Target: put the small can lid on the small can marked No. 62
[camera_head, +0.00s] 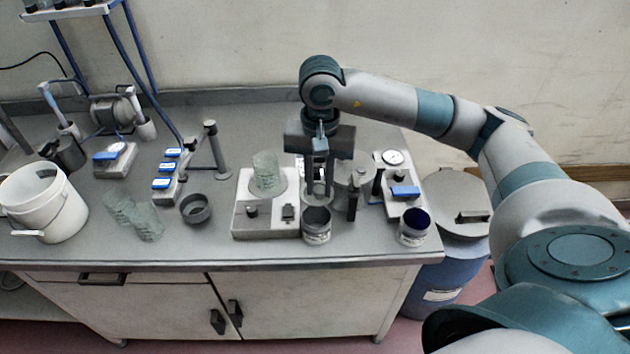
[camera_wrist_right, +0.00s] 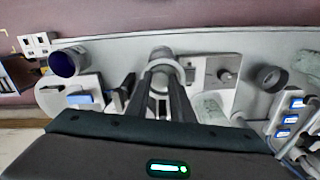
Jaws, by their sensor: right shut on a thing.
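My right gripper (camera_head: 318,198) points down, directly above a small can (camera_head: 317,234) near the table's front edge. Its fingers are closed on a small grey thing, taken as the small can lid, mostly hidden between them. In the right wrist view the gripper (camera_wrist_right: 164,72) shows its fingers running toward the can, whose round grey top (camera_wrist_right: 162,52) lies just beyond the tips. I cannot tell whether lid and can touch. A second small can (camera_head: 412,232), open with a dark blue inside, stands to the right. Labels are too small to read. My left gripper is not in view.
A balance (camera_head: 265,223) with a stack of glassy discs stands just left of the can. A metal pot (camera_head: 354,176) is close behind right. A dark ring (camera_head: 195,208), a white bucket (camera_head: 50,205) and a blue-tagged device (camera_head: 401,195) are nearby.

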